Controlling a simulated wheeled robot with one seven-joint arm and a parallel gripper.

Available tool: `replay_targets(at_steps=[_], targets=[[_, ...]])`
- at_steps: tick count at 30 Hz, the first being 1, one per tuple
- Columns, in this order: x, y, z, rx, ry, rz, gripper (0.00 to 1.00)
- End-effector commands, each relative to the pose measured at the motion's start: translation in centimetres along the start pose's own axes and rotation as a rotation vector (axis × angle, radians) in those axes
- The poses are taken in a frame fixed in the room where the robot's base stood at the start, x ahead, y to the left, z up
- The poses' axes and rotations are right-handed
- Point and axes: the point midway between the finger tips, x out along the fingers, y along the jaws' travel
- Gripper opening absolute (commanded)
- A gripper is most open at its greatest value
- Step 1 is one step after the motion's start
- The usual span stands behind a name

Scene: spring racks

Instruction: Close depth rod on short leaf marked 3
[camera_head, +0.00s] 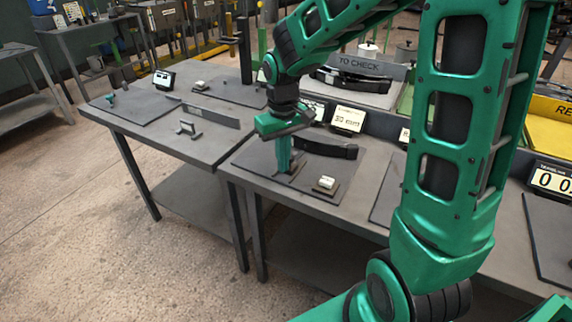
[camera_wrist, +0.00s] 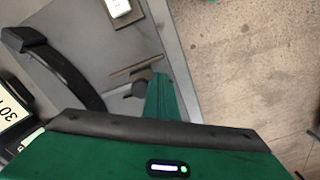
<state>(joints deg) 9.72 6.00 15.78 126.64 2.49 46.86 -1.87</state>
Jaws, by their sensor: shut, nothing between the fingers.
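My gripper (camera_head: 284,166) is shut and points down at the front table, with nothing between its fingers. In the wrist view its green fingers (camera_wrist: 163,98) are beside a round dark knob (camera_wrist: 139,88) and a thin brown bar (camera_wrist: 136,70); whether they touch cannot be told. These may be parts of the depth rod, largely hidden by the fingers in the head view. A short black curved leaf (camera_head: 328,149) lies just behind the gripper and also shows in the wrist view (camera_wrist: 62,68). No mark 3 is readable on it.
A small white-topped block (camera_head: 326,183) sits right of the gripper. A "30 mm" sign (camera_head: 348,119) stands behind the leaf. A "TO CHECK" rack (camera_head: 358,64) is farther back. The left table (camera_head: 150,140) holds a plate and a small stand (camera_head: 187,128).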

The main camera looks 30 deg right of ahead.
Motion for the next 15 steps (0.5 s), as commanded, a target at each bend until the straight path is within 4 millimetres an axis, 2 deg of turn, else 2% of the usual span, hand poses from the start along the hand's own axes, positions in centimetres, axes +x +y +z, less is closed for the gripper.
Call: replay_targets(at_steps=[15], targets=[[0.0,1.2,-0.7,0.003,0.000,0.000,0.00]])
